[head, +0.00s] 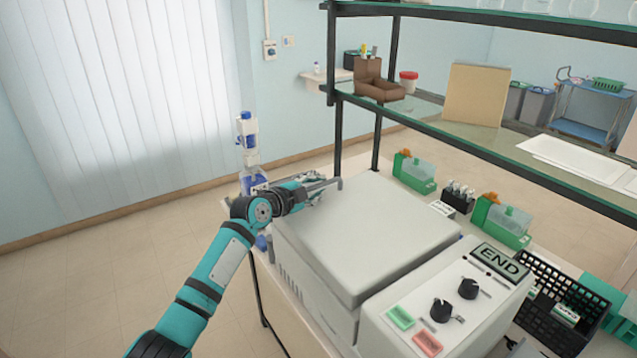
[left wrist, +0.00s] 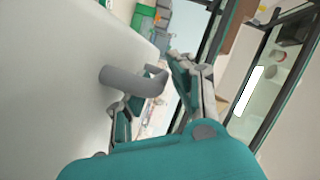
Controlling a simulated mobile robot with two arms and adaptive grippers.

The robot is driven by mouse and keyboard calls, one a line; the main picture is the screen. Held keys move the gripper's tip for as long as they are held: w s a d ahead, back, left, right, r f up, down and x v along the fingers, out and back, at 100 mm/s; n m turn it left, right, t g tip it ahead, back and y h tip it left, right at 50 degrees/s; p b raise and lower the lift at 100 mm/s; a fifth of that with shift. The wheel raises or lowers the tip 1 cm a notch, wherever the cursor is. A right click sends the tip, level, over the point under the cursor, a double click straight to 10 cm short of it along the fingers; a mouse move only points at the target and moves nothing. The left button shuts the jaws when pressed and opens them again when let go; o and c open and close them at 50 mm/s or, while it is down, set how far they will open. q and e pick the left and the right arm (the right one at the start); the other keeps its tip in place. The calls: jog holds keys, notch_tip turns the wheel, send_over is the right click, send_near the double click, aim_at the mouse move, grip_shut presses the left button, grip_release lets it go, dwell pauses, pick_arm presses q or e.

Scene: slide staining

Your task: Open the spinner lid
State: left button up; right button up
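The spinner is a white box-shaped machine with a control panel (head: 445,315) whose display reads "END". Its broad white lid (head: 375,235) lies flat and closed in the head view. The lid's white surface (left wrist: 50,85) fills the left of the left wrist view. A grey bent handle (left wrist: 130,80) sticks out from it. My left gripper (head: 322,187) is at the lid's far left corner. In the wrist view its fingers (left wrist: 155,95) are spread apart on either side of the handle; I cannot tell whether they touch it. My right gripper is not in view.
A blue-capped bottle (head: 247,135) stands behind my left arm. Green staining boxes (head: 414,172) and a black rack (head: 560,305) are on the bench right of the spinner. A glass shelf (head: 470,140) on black posts overhangs the bench's back. Floor is clear at left.

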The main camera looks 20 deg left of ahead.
pick_arm(q)
jog(key=shift+w+d+f, duration=0.15)
jog(key=shift+w+d, duration=0.05)
jog(key=shift+w, duration=0.3)
grip_shut()
